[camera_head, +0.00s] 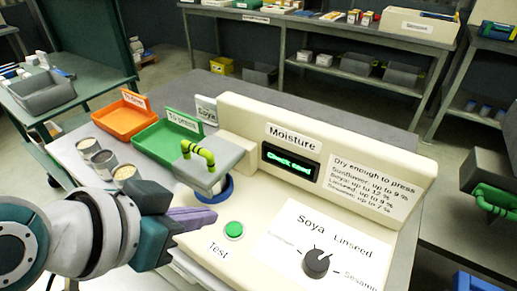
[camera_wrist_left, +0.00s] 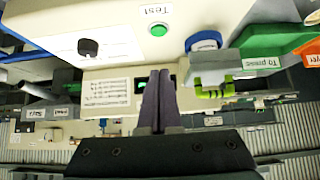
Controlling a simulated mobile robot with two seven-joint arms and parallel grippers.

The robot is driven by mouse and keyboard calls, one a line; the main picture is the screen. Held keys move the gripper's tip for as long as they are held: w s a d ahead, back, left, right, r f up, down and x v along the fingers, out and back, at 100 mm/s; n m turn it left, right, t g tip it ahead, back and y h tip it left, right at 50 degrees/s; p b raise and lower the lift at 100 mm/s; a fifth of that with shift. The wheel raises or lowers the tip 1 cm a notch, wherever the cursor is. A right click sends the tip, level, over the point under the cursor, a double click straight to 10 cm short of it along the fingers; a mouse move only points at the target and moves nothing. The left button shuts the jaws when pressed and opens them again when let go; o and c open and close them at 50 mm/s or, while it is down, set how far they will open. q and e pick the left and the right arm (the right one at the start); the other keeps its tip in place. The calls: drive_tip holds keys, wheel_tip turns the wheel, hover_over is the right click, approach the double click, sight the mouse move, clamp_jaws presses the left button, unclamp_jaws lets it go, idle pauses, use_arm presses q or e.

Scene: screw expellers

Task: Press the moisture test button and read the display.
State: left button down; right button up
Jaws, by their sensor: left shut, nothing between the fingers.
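The cream moisture tester (camera_head: 330,135) stands on the bench with a dark display (camera_head: 290,163). Its lit green text appears to read "Check seed". The round green test button (camera_head: 233,230) sits on the front panel above the word "Test"; it also shows in the wrist view (camera_wrist_left: 158,30). My left gripper (camera_head: 210,218) is shut and empty, its purple fingertips just left of the button and seemingly apart from it. The same fingers (camera_wrist_left: 157,85) show together in the wrist view. A black seed dial (camera_head: 316,263) is to the right of the button. My right gripper is not in view.
Green (camera_head: 168,142) and orange (camera_head: 122,120) trays stand behind left. Several seed cups (camera_head: 104,162) stand near my left wrist.

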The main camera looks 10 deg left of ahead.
sight(238, 225)
use_arm(q)
drive_tip(key=b+x, duration=0.1)
drive_tip(key=x, duration=0.5)
drive_tip(key=shift+f+b, duration=0.1)
drive_tip(key=shift+b, duration=0.2)
wheel_tip(238, 225, down, 3)
drive_tip(key=shift+w+d+f+b, duration=0.1)
drive_tip(key=shift+w+f+b, duration=0.1)
drive_tip(key=shift+b, duration=0.35)
drive_tip(key=shift+f, duration=0.35)
